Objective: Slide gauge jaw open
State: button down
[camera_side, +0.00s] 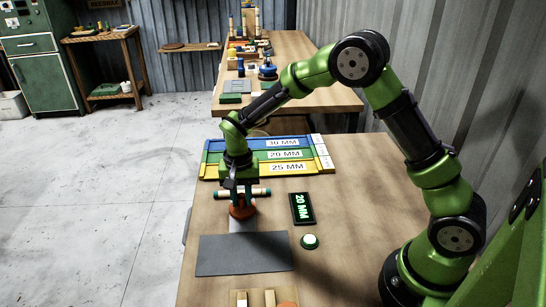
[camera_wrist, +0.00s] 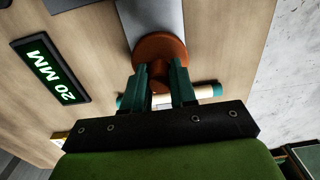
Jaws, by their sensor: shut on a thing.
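My gripper (camera_wrist: 160,68) points down, its two teal fingers on either side of the upright stem of an orange gauge jaw (camera_wrist: 160,48) with a round disc. It is shut on this stem. In the side view the orange jaw (camera_side: 242,212) shows below my gripper (camera_side: 241,202). A cream rod with teal ends (camera_wrist: 205,92) lies crosswise at the fingers, partly hidden by them; the side view also shows the rod (camera_side: 262,193). Whether the rod touches the jaw is hidden. A grey strip (camera_wrist: 153,15) runs away from the disc.
A display reading 20 MM (camera_side: 302,208) and a green-rimmed white button (camera_side: 310,241) are to the right. A dark grey mat (camera_side: 245,265) lies in front. Coloured trays marked 30, 20 and 25 MM (camera_side: 225,156) stand behind. Bare wooden table (camera_side: 365,190) lies further right.

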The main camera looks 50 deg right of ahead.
jog(key=s+a, duration=0.3)
jog(key=shift+s+a, duration=0.3)
jog(key=shift+a, duration=0.05)
jog(key=c, duration=0.9)
grip_release()
jog(key=shift+r, duration=0.1)
jog(key=shift+r, duration=0.25)
notch_tip(320, 180, up, 16)
jog(key=shift+r, duration=0.15)
